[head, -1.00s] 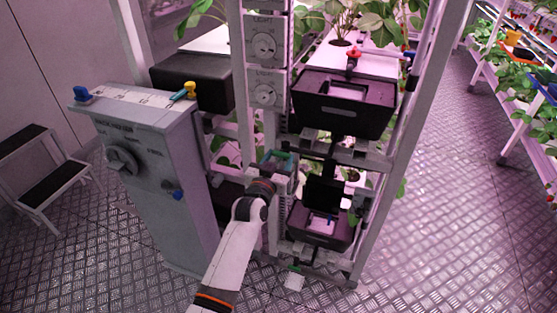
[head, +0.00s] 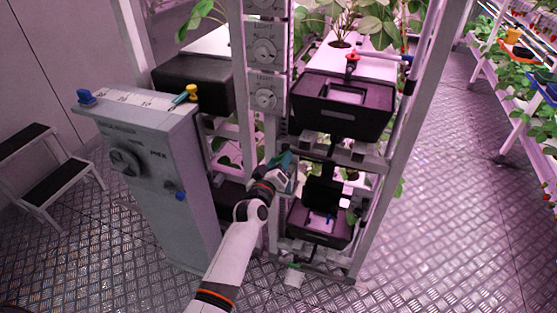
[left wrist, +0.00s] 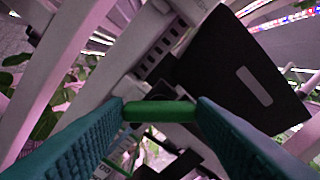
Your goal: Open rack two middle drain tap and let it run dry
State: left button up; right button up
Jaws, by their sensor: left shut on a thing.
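My left gripper (head: 284,160) is at the rack's front post, at the level between the upper black trough (head: 342,122) and the lower one (head: 312,235). In the left wrist view its two teal fingers (left wrist: 160,108) are shut on the ends of a short green tap handle (left wrist: 158,111), which spans level between them. In the head view the gripper mostly hides this handle. Another green handle (head: 294,265) sits lower, near the floor, with a white tag by it. I cannot see any water flow. My right gripper is not in view.
A grey control cabinet (head: 160,190) with dials and coloured knobs stands left of the rack, close to my left arm. A step stool (head: 45,165) is further left. A red valve (head: 352,58) sits above the upper trough. The right aisle floor (head: 440,200) is clear.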

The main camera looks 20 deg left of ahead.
pick_arm(q)
jog(key=n, duration=0.4)
jog(key=shift+n, duration=0.3)
jog(key=shift+f+n, duration=0.1)
jog(key=shift+n, duration=2.4)
jog(key=o, duration=1)
jog(key=s, duration=1.2)
jog(key=shift+a+p, duration=0.2)
jog(key=shift+p, duration=0.15)
